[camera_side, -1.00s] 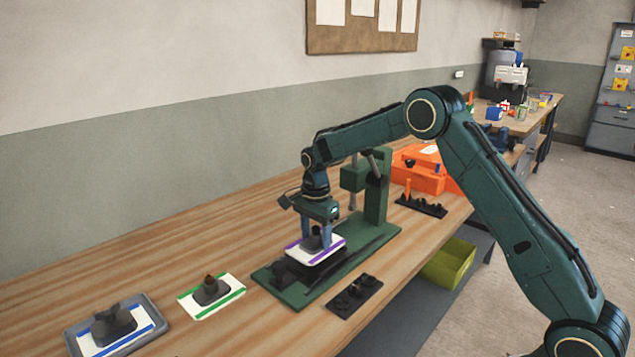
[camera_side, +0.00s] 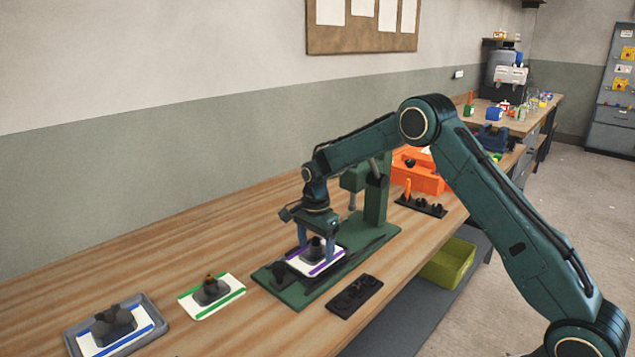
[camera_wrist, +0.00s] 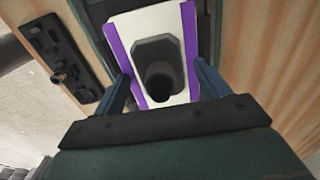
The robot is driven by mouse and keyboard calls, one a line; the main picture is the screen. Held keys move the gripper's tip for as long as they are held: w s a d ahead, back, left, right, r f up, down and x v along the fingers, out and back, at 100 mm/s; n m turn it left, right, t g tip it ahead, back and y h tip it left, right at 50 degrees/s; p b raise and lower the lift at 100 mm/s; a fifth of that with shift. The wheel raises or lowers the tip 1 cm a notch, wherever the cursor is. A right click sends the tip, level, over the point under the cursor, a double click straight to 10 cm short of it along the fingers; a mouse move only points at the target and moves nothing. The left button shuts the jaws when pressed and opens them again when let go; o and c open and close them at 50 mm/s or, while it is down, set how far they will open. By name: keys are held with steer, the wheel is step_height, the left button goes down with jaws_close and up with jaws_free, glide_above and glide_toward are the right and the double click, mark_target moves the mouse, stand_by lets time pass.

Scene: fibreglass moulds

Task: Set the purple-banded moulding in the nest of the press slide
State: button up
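The purple-banded moulding (camera_side: 329,257) is a white plate with two purple bands and a dark grey raised block. It lies roughly level low over the green press slide (camera_side: 293,295), at the nest, which it hides. I cannot tell whether it is fully seated. My gripper (camera_side: 317,246) points down with a blue finger on either side of the plate. In the wrist view the moulding (camera_wrist: 188,60) lies between the fingertips of my gripper (camera_wrist: 160,72), which appear to meet its two banded edges.
The green press column (camera_side: 376,200) stands just behind. A green-banded moulding (camera_side: 228,297) and a blue-banded one in a grey tray (camera_side: 158,340) lie to the left. A black fixture strip (camera_side: 354,297) lies in front, and an orange case (camera_side: 420,178) sits behind.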

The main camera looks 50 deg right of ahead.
stand_by(0.3)
step_height(320, 180, up, 12)
steer(key=shift+f, duration=0.25)
steer(key=shift+r, duration=0.55)
stand_by(0.5)
